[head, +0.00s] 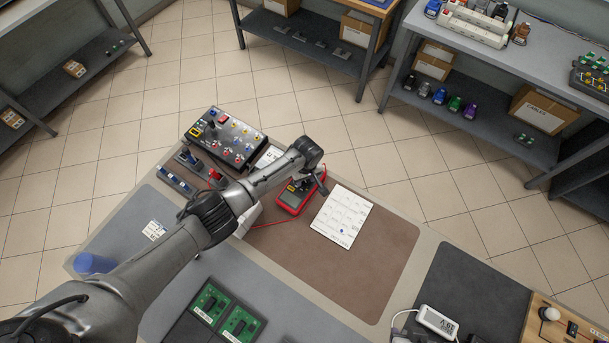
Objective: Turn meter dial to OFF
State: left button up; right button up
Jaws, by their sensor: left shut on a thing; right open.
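The red meter (291,201) lies on the brown mat of the workbench, with a dark face and a small yellowish display. My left arm reaches in from the lower left, and my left gripper (309,188) points down at the upper right part of the meter. It is shut on the meter dial, which is mostly hidden by the fingers and wrist. The dial's setting and the OFF mark cannot be read. A red lead runs from near the meter to the left along the mat. My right gripper is not in view.
A white printed sheet (342,216) lies right of the meter. A black control panel (224,137) with knobs and buttons stands behind left. The brown mat (365,275) is clear toward the front right.

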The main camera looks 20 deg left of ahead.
dwell(0.4)
pick_arm(q)
jog(key=o, duration=0.9)
jog(key=shift+o, duration=0.2)
notch_tip(320, 180, up, 14)
jog(key=p, duration=0.2)
jog(key=shift+w+d, duration=0.2)
jog(key=shift+w, duration=0.05)
jog(key=shift+f, duration=0.1)
